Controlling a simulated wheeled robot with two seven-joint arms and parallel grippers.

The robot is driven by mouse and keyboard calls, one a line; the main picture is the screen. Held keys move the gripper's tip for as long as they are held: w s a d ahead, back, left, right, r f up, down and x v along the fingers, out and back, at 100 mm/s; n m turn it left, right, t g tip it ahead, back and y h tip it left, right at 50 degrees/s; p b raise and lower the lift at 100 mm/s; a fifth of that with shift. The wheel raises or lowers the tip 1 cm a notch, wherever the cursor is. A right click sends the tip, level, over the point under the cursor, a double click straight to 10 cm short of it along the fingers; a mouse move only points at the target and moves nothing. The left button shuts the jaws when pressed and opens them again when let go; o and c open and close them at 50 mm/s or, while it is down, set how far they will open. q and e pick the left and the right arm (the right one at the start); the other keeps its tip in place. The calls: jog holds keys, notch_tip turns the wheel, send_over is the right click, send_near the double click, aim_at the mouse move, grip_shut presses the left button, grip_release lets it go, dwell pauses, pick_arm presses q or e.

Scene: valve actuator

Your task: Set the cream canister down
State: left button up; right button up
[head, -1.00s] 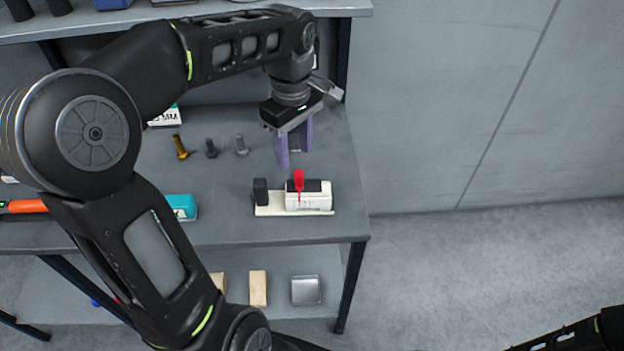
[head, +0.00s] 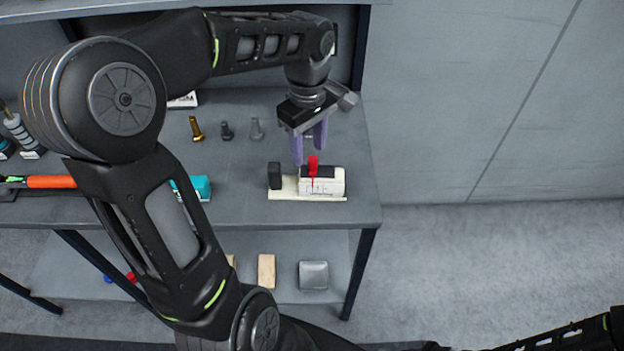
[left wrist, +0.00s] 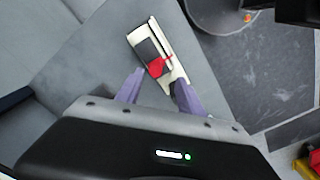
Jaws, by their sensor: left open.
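A cream body (head: 331,187) with a red lever (head: 313,167) sits on a cream base plate on the upper shelf, with a black block (head: 274,176) at its left end. I see no separate cream canister. My left gripper (head: 309,153) is open, its purple fingers pointing down just behind and above the cream body. They appear empty and apart from it. In the left wrist view the cream plate (left wrist: 177,68) and red lever lie just beyond the open fingertips (left wrist: 159,77). My right gripper is out of view; only part of that arm shows at lower right.
Gold, dark and grey bolts (head: 256,130) stand left of the gripper. A teal object (head: 201,187) and an orange-handled tool (head: 50,182) lie further left. The lower shelf holds a wooden block (head: 266,270) and a grey block (head: 313,275). Bare floor lies to the right.

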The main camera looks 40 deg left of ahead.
aim_at(307, 178)
pick_arm(q)
notch_tip(307, 178, down, 4)
jog(key=shift+f+p, duration=0.2)
jog(key=shift+p, duration=0.35)
jog(key=shift+c, duration=0.6)
grip_shut()
dwell(0.8)
